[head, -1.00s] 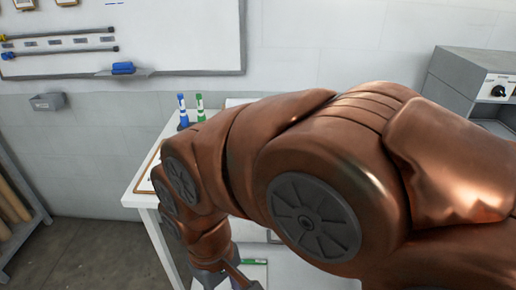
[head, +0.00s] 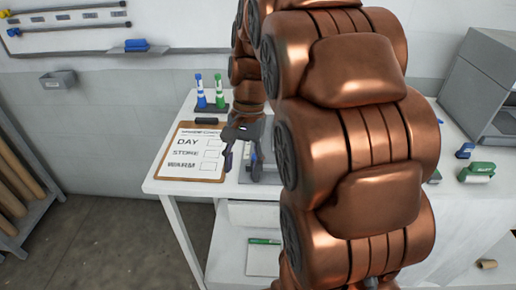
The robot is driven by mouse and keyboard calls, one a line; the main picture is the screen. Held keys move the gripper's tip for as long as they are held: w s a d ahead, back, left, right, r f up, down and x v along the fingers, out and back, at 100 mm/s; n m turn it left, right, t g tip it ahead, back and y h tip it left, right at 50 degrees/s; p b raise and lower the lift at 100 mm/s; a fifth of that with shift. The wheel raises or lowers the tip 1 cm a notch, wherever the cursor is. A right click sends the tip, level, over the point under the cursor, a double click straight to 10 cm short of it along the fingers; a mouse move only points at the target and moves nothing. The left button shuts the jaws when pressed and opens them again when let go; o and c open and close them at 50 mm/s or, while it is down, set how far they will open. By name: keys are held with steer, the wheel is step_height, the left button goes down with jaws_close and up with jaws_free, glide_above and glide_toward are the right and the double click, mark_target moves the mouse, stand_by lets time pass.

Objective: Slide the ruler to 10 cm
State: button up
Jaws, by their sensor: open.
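My gripper (head: 242,164) hangs fingers-down over the white table (head: 168,187), just right of the clipboard, with its fingers apart and nothing seen between them. A grey object (head: 243,178) shows just behind and below the fingers; whether they touch it I cannot tell. I cannot make out a ruler or a 10 cm mark for certain. My copper arm covers the middle of the table and may hide it.
A clipboard (head: 188,171) lists DAY, STORE and WARM. A green-and-white object (head: 477,172) and a small blue one (head: 465,151) lie right, near a grey machine (head: 475,80). A whiteboard (head: 190,25) hangs behind.

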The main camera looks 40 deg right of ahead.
steer(key=w+d+r+m+t+y+p, duration=0.15)
steer(key=w+d+m, duration=0.5)
steer(key=d, duration=0.65)
steer(key=shift+a+p+x, duration=0.2)
steer(key=shift+p+x, duration=0.5)
steer(key=shift+x, duration=3.25)
steer(key=shift+r, duration=0.1)
steer(key=shift+c, duration=0.2)
jaws_close()
